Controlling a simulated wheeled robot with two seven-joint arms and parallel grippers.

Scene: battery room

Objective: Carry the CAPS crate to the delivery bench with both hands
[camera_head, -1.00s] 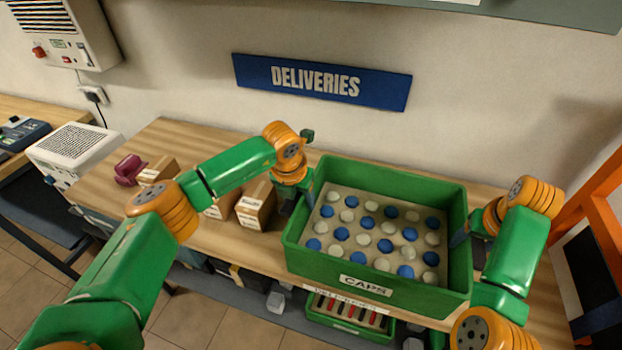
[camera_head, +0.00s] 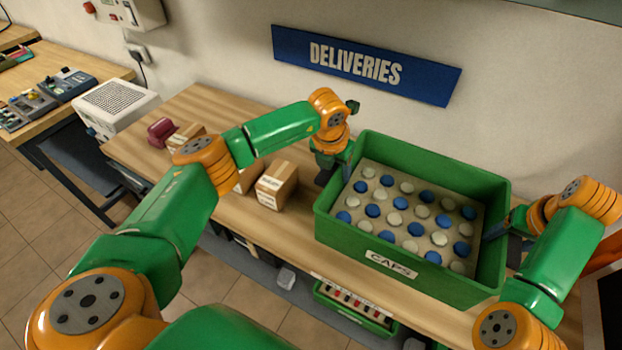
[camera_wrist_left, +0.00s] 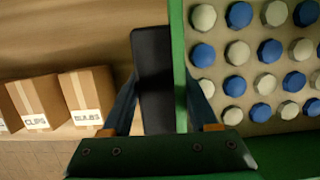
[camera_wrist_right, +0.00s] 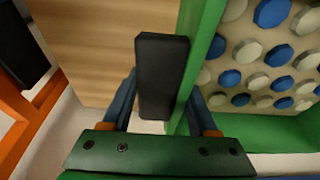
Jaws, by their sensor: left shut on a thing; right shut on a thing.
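The green CAPS crate (camera_head: 345,240), filled with white and blue round caps, is level over the right part of the wooden delivery bench (camera_head: 255,225), below the DELIVERIES sign. I cannot tell whether its base touches the bench top. My left gripper (camera_head: 347,163) is shut on the black handle at the crate's left side; the handle (camera_wrist_left: 153,75) shows between its fingers in the left wrist view. My right gripper (camera_head: 508,226) is shut on the handle at the right side; that handle (camera_wrist_right: 162,75) shows in the right wrist view. The crate hides the bench beneath it.
Several small cardboard boxes (camera_head: 277,186) stand on the bench left of the crate, with a dark red object (camera_head: 161,132). A green crate of red items (camera_head: 350,307) sits below the bench front. A white box-shaped unit (camera_head: 115,105) stands farther left. An orange frame (camera_wrist_right: 15,130) is at right.

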